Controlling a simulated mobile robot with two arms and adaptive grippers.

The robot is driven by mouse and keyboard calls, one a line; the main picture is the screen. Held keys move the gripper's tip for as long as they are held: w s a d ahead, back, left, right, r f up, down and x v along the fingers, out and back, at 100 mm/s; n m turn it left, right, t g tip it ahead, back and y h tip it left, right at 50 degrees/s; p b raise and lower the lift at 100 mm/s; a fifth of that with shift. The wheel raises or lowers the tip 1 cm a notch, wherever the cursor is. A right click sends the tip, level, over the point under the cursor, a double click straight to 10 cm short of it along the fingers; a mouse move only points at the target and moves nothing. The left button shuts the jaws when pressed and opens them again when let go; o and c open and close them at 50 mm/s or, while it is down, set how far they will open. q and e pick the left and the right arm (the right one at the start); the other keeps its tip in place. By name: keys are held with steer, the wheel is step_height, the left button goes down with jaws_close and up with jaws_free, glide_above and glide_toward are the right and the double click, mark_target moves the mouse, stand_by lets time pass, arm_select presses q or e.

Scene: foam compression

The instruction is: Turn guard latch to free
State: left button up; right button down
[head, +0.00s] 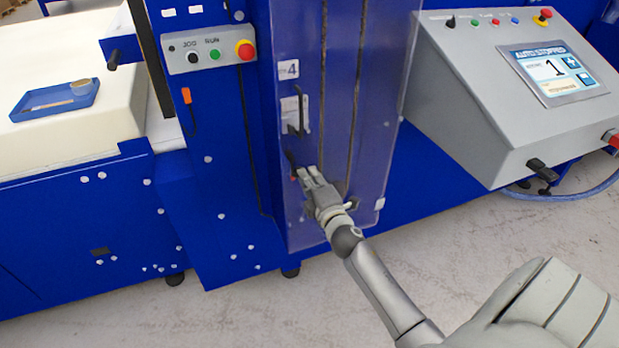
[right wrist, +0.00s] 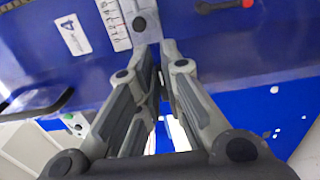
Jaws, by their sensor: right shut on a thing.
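The blue, partly see-through guard door (head: 345,100) stands at the centre of the head view, with a "4" label (head: 289,69) on it. Below the label is the guard latch, with a pale plate (head: 294,112) and a dark lever. My right gripper (head: 312,177) is at the lower end of the latch. In the right wrist view, the dark latch lever (right wrist: 142,18) lies beside a marked white strip (right wrist: 113,24), and my right gripper (right wrist: 156,62) is shut on its end. The fingers hide the exact contact. My left gripper is not in view.
A grey control console (head: 500,90) with a screen reading "AUTO STOPPED" stands to the right. A jog/run button box (head: 210,52) with a red button is at upper left. A blue tray (head: 55,99) lies on a pale block further left. Grey floor (head: 440,240) is clear in front.

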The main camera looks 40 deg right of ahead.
stand_by(0.4)
steer(key=c, duration=1.6)
jaws_free()
steer(key=shift+o, duration=0.2)
steer(key=v, duration=1.2)
